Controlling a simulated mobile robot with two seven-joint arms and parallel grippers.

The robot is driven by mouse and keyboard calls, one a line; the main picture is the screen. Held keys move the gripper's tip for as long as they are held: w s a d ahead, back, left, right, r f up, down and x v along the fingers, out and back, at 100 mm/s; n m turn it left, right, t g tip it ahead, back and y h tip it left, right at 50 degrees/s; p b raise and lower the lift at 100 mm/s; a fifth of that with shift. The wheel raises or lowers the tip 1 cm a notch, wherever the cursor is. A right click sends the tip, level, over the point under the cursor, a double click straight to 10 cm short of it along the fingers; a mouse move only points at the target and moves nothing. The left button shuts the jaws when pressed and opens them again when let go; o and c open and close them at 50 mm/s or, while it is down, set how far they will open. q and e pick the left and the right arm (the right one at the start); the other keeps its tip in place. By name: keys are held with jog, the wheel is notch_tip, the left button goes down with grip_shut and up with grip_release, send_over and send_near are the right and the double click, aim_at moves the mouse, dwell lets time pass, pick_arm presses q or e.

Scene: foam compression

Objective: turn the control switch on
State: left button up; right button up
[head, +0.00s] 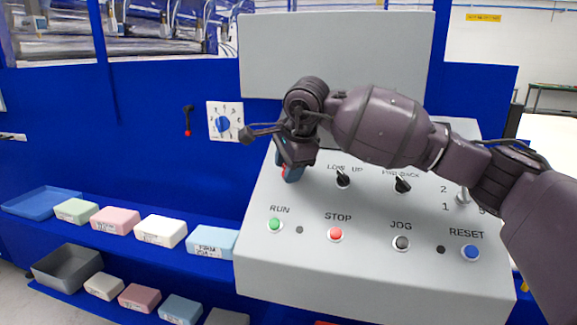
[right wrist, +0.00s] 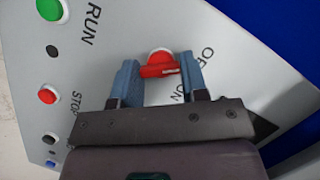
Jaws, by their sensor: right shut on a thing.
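The control switch is a red knob (right wrist: 160,66) on a white round base on the sloped grey panel (head: 375,279). It shows in the right wrist view between the two blue fingers of my right gripper (right wrist: 160,78). The fingers are shut on the knob, one at each end of its red handle. In the head view my right gripper (head: 290,172) reaches down to the panel's upper left and mostly hides the switch. Lettering beside the knob is partly covered by the fingers. My left gripper is not in view.
The panel holds a green RUN button (head: 274,225), a red STOP button (head: 336,234), a black JOG button (head: 401,243), a blue RESET button (head: 470,252) and two black selector knobs. Several coloured foam blocks (head: 161,231) lie on blue shelves at left.

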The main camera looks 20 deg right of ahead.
jog(key=m+t+p, duration=0.1)
jog(key=m, duration=0.2)
jog(key=shift+s, duration=0.1)
jog(key=m+t, duration=0.1)
jog(key=m, duration=0.3)
jog(key=shift+t, duration=0.3)
jog(key=m+t+h, duration=0.1)
jog(key=m, duration=0.3)
jog(key=shift+s+a+f, duration=0.1)
jog(key=shift+f, duration=0.05)
jog(key=shift+m+t+h, duration=0.5)
jog(key=shift+m+h, duration=0.4)
jog(key=shift+m, duration=1.3)
jog(key=o, duration=0.9)
jog(key=v, duration=1)
jog(key=shift+s+a+r+p, duration=0.15)
jog(key=shift+s+r+p, duration=0.1)
jog(key=shift+s+p, duration=0.1)
